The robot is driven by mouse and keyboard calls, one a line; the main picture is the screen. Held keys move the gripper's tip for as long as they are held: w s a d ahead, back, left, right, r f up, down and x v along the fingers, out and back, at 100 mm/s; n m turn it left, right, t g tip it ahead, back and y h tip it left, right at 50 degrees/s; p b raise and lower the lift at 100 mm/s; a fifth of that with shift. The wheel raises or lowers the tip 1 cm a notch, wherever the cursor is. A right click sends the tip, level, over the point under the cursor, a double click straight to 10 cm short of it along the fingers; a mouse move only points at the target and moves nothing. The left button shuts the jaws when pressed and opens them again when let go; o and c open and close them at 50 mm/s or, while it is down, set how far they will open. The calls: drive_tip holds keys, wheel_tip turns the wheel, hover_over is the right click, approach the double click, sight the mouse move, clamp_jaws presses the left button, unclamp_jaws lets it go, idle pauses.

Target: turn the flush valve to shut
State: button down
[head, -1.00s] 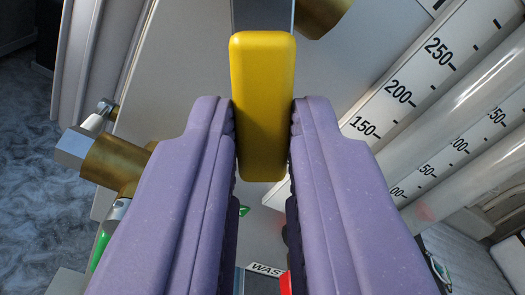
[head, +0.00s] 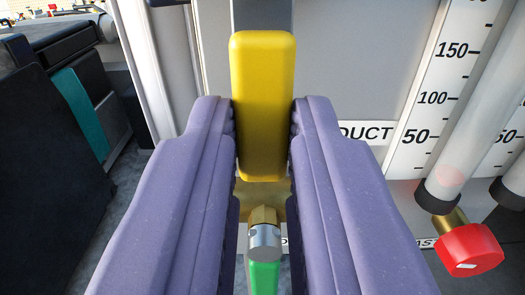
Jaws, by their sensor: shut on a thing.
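My gripper (head: 263,130) is shut on a yellow handle (head: 263,85), with one purple finger pressed against each side. The handle sits on a grey metal lever (head: 262,14) that runs out of the top of the picture. In the picture the handle stands upright between the fingertips. Below it, between the fingers, a brass fitting (head: 262,214) with a silver collar and a green part (head: 264,277) shows. The valve body that the yellow handle turns is not clearly visible.
A white scale (head: 435,100) marked 50, 100 and 150 stands at the right beside a clear tube (head: 468,110). A red knob (head: 469,250) sits below it. A panel label reads "DUCT" (head: 366,133). Dark boxes (head: 50,150) stand at the left.

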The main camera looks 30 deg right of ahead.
drive_tip(key=shift+f, duration=0.1)
drive_tip(key=c, duration=1)
unclamp_jaws()
drive_tip(key=shift+c, duration=0.2)
drive_tip(key=shift+a, duration=0.1)
drive_tip(key=p+v, duration=0.1)
drive_tip(key=v, duration=0.6)
drive_tip(key=shift+s+a, duration=0.15)
drive_tip(key=shift+s, duration=0.2)
